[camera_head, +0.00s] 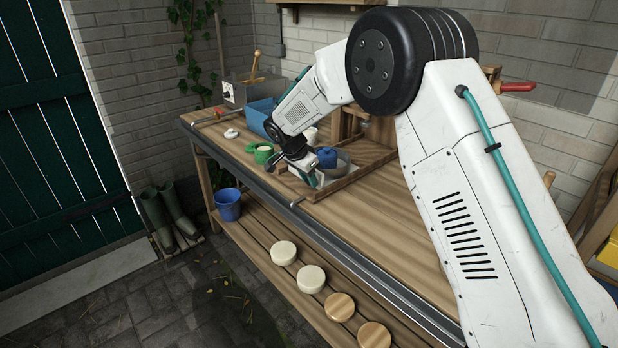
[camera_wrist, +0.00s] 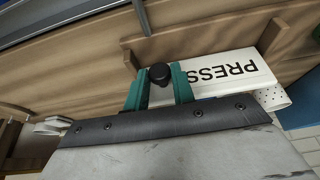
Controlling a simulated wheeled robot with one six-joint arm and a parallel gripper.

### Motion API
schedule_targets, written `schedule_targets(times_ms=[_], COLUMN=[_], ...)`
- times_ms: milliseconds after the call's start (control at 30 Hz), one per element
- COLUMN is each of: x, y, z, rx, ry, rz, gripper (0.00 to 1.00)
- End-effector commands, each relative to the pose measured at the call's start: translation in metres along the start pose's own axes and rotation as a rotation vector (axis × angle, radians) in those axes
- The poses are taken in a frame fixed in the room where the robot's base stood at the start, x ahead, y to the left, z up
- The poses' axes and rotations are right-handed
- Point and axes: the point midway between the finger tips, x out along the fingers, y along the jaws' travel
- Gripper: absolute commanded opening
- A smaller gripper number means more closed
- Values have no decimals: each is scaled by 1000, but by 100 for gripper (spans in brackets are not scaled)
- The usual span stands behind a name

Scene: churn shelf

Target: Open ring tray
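In the wrist view, the two teal fingers of my gripper (camera_wrist: 160,76) stand apart, one on each side of a round black knob (camera_wrist: 159,71). The knob about fills the gap between the fingertips; I cannot tell whether they press on it. Behind it lies a white panel (camera_wrist: 215,78) marked "PRESS", upside down in this view, beside low wooden rails. In the head view, my gripper (camera_head: 312,178) is low at the wood-framed tray (camera_head: 352,178) on the bench. I cannot tell for sure which part is the ring tray.
The tray area holds a blue round thing (camera_head: 327,157). A green dish (camera_head: 262,153) and a blue bin (camera_head: 258,116) stand to the left on the bench (camera_head: 385,235). Several round discs (camera_head: 284,253) lie on the lower shelf. The bench's right part looks clear, though my arm hides some.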

Motion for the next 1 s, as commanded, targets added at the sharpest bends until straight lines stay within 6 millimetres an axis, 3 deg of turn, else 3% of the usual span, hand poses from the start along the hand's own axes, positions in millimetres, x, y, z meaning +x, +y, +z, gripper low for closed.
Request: schedule_targets(times_ms=[33,67,100,433,800,1000], x=[0,0,0,-5,-64,-77], y=[0,0,0,0,0,0], z=[0,0,0,0,0,0], rx=[0,0,0,0,-1,-1], ry=[0,0,0,1,0,0], rz=[1,1,1,-1,-2,0], gripper=[36,44,46,46,46,46])
